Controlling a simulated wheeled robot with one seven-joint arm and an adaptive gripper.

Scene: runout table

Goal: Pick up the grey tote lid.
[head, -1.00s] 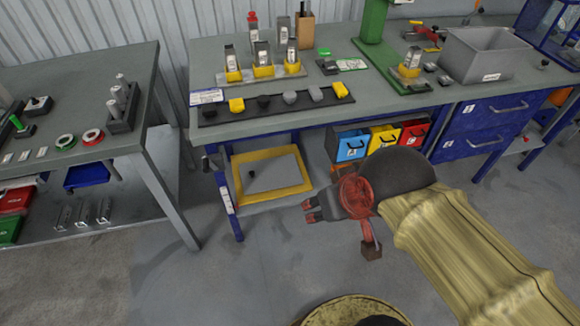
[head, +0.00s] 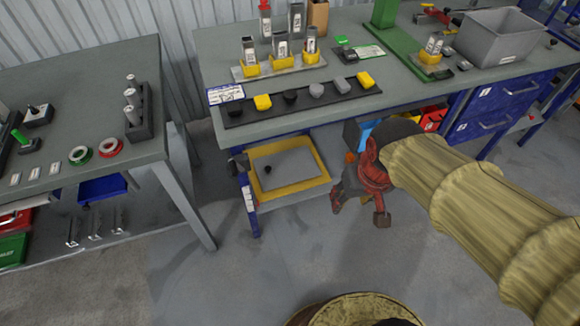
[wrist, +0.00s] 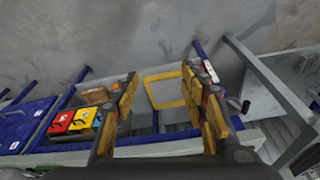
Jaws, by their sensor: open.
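The grey tote lid (head: 292,160) is a flat grey panel with a small black knob near its left side. It lies inside a yellow border (head: 262,190) on the low shelf under the bench. My gripper (head: 340,202) is in front of the shelf, to the right of the lid and apart from it. In the wrist view my gripper (wrist: 160,80) is open with nothing between its fingers. The yellow-bordered area shows beyond the gap, with the lid (wrist: 166,92) inside; its knob cannot be made out there.
The bench top (head: 230,65) overhangs the shelf. A blue bench leg (head: 247,205) stands left of the lid; blue, yellow and red bins (wrist: 83,119) stand beside it. A grey tote (head: 500,38) is on the bench. The floor in front is clear.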

